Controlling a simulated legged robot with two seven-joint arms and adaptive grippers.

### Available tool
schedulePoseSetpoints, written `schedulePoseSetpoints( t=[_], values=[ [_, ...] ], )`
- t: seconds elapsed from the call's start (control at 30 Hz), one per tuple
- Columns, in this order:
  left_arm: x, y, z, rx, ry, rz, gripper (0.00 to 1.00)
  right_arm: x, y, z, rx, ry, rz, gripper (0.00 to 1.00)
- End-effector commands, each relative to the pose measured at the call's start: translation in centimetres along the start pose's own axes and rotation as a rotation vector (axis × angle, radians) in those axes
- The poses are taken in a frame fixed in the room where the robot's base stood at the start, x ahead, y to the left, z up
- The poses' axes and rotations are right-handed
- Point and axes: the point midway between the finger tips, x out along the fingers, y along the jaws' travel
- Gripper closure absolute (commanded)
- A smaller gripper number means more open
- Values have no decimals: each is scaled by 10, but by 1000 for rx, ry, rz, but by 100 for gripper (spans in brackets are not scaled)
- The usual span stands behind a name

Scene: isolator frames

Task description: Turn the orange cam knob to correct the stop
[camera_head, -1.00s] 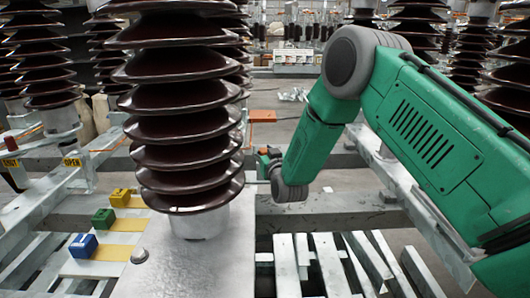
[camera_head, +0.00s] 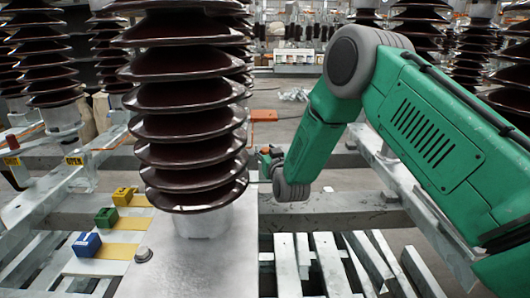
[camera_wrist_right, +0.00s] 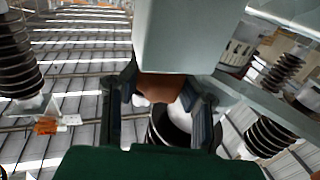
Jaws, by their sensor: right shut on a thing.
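The orange-brown knob (camera_wrist_right: 158,88) sits under a pale grey box-shaped part in the right wrist view. My right gripper (camera_wrist_right: 162,101) has a dark finger on each side of the knob and is shut on it. The knob's upper part is hidden by the grey part, and its turn angle is hard to read. In the head view my green right arm reaches in from the right, and its wrist end is low beside the large brown insulator. The fingers cannot be made out there. My left gripper is not in view.
The ribbed brown insulator (camera_head: 190,130) stands left of my right arm. Blue (camera_head: 87,244), green (camera_head: 106,217) and yellow (camera_head: 124,196) blocks sit on the frame at left. Grey beams (camera_head: 330,212) run below the arm. An orange piece (camera_wrist_right: 47,126) lies apart at left in the wrist view.

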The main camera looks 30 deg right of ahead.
Motion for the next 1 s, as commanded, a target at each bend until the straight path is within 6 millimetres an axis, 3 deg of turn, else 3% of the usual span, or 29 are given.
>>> schedulePoseSetpoints(
  t=[0.37,0.4,0.47,0.8,1.0],
  values=[
    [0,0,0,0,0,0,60,-1,1,2,-2,-3,2,100],
    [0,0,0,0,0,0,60,-1,1,2,-2,-3,2,62],
    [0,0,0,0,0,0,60,-1,1,2,-2,-3,2,46],
    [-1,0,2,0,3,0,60,-2,0,2,-1,-3,0,46],
    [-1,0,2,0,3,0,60,-26,0,2,-1,-5,-1,46]
  ],
)
